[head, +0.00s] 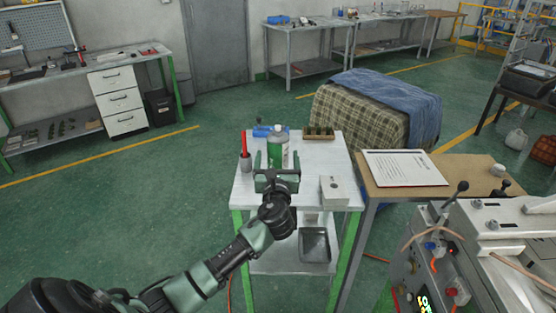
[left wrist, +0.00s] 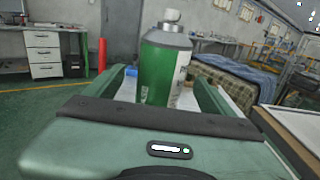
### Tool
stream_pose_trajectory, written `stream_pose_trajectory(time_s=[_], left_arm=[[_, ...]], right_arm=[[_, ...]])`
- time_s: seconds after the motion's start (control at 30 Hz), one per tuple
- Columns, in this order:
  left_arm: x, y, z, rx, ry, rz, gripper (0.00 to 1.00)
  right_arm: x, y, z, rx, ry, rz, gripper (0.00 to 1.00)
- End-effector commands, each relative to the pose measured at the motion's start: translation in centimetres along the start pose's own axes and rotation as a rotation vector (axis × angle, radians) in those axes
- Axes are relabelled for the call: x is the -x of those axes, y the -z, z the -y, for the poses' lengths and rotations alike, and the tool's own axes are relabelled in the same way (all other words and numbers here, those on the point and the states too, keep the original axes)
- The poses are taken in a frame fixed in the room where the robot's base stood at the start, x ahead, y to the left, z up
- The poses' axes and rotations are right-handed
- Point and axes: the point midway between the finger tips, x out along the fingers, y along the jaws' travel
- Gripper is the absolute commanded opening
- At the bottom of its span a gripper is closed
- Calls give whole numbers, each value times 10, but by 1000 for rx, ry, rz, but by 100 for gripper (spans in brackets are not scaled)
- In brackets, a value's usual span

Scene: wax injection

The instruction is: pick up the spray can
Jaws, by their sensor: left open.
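The spray can (head: 277,150) stands upright on the small white-topped table (head: 304,178). It is green and grey with a pale cap, and my gripper hides its lower part in the head view. My left gripper (head: 277,178) is open in front of the can. In the left wrist view the can (left wrist: 163,70) stands between the two spread fingers of my left gripper (left wrist: 166,85), its base hidden by the gripper body. I cannot tell whether the fingers touch it. My right gripper is in neither view.
Beside the can on the table are a holder with a red stick (head: 244,150), a blue object (head: 262,131), a wooden tray (head: 318,133) and a white box (head: 333,190). A brown table with a paper (head: 403,168) and a machine (head: 480,240) stand to the right.

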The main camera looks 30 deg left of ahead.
Motion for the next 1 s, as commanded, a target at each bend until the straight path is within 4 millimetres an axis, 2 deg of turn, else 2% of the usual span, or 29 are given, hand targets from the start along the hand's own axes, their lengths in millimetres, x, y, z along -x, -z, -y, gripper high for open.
stream_pose_trajectory(time_s=[0.23, 0.37, 0.57, 0.87, 0.9, 1.0], left_arm=[[-35, -1, 2, 2, -2, 0, 85], [-42, 0, 2, 3, 0, 0, 85], [-42, 0, 2, 3, 0, -1, 85], [-42, 0, 2, 4, 0, -1, 4], [-42, -1, 2, 4, 0, 2, 0], [-42, -1, 2, 4, 0, 1, 0]], right_arm=[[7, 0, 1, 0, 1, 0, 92], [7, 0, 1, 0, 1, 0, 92], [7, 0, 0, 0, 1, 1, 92], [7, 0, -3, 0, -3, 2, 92], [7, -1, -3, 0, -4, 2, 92], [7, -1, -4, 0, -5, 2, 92]])
